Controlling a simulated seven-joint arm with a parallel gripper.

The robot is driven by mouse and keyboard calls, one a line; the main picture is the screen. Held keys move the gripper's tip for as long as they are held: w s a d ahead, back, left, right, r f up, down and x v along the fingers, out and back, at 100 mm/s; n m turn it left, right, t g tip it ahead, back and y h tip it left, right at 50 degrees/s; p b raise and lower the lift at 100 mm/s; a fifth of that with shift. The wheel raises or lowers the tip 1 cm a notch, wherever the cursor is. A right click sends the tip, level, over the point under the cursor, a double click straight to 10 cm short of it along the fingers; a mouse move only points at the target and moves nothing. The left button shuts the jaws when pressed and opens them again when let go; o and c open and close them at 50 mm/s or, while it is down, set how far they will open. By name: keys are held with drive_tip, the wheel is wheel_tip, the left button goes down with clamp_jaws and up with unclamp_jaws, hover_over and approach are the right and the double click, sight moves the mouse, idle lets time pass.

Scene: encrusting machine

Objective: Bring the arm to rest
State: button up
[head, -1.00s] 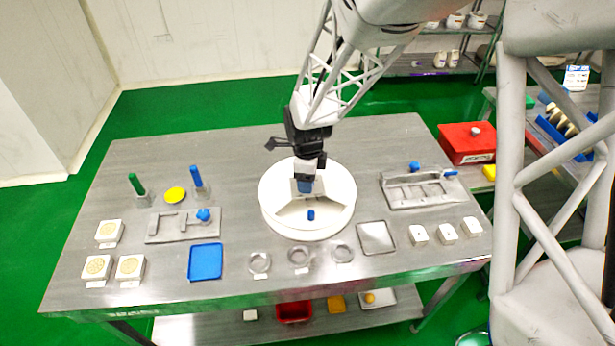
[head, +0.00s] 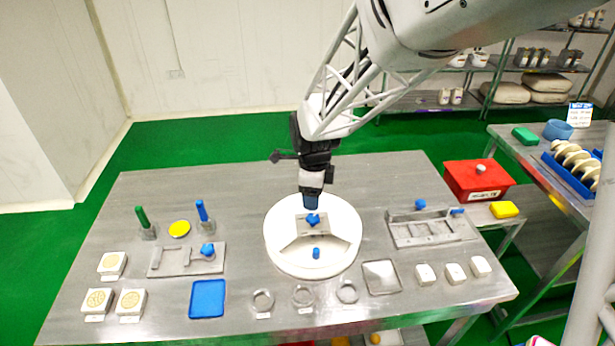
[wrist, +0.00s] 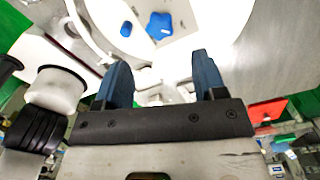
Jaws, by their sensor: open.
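My gripper (head: 311,203) is over the back part of the round white turntable (head: 284,262) in the head view. In the wrist view its two blue fingers (wrist: 164,82) stand apart with nothing held between them. A blue star-shaped knob (head: 313,220) sits on a grey plate on the turntable, just in front of the fingers, and shows apart from them in the wrist view (wrist: 159,25). A small blue peg (head: 316,253) stands nearer the turntable's front.
A grey fixture (head: 172,262) with a blue knob and two upright handles stand left. Another fixture (head: 432,230) and a red box (head: 478,180) are right. A blue tray (head: 207,299), rings and white blocks line the front.

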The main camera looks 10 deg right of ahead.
idle(0.3)
drive_tip(key=shift+s+d+r+n, duration=0.2)
drive_tip(key=shift+s+r+n, duration=0.1)
drive_tip(key=shift+r, duration=0.1)
drive_tip(key=s+d+r+n+t, duration=0.1)
drive_tip(key=s+d+r+n, duration=0.2)
drive_tip(key=s+n, duration=0.4)
drive_tip(key=s+d+r+n, duration=0.3)
drive_tip(key=s+r+n, duration=0.3)
drive_tip(key=s, duration=0.3)
drive_tip(key=s+d+r+n+t, duration=0.1)
drive_tip(key=s+d+r+n, duration=0.2)
drive_tip(key=s+r+n, duration=0.2)
drive_tip(key=s+n, duration=0.2)
drive_tip(key=s, duration=0.2)
drive_tip(key=shift+r+n+t, duration=0.2)
drive_tip(key=shift+n+t, duration=0.1)
drive_tip(key=shift+n, duration=0.1)
drive_tip(key=shift+w, duration=0.1)
